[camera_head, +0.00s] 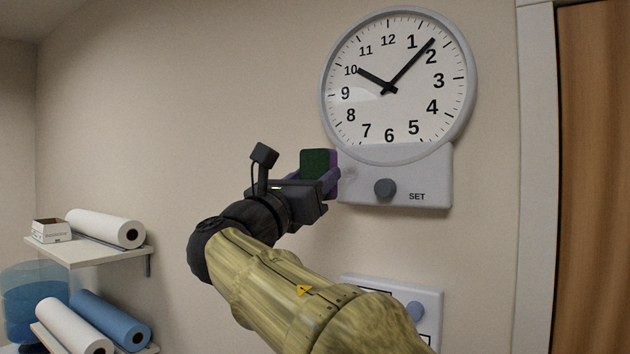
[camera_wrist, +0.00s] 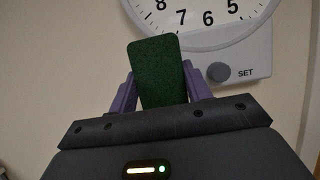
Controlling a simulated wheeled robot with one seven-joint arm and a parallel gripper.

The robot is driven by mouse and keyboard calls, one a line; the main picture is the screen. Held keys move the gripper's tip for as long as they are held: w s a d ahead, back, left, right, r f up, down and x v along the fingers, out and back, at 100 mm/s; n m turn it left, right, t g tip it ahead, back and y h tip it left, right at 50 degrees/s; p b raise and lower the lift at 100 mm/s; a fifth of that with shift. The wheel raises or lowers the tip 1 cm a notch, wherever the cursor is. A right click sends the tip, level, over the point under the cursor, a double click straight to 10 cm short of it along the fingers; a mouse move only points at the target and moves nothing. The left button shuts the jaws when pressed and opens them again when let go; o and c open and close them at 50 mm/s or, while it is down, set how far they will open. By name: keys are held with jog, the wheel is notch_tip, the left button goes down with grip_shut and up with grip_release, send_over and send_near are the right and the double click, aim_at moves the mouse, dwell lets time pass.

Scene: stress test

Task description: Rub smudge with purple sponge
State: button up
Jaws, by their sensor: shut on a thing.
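My gripper (camera_head: 325,184) has purple fingers, which also show in the wrist view (camera_wrist: 158,92), shut on the sponge (camera_head: 316,164). The sponge shows a dark green face with a purple strip along its right side in the head view. In the wrist view only its green face (camera_wrist: 157,70) shows, upright between the fingers. A faint grey smudge (camera_head: 349,172) lies on the left part of the clock's light grey lower panel (camera_head: 431,177), just right of the sponge. I cannot tell whether the sponge touches the panel. The smudge is not visible in the wrist view.
The round wall clock (camera_head: 440,117) sits above the panel. A grey knob (camera_head: 384,188) sticks out right of the smudge, beside "SET". A white wall plate (camera_head: 428,308) is below, partly behind my arm. Shelves with rolls (camera_head: 105,226) stand at lower left; a wooden door (camera_head: 594,180) is right.

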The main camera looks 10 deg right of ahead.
jog(key=shift+s+a+b, duration=0.35)
jog(key=shift+s+a, duration=0.7)
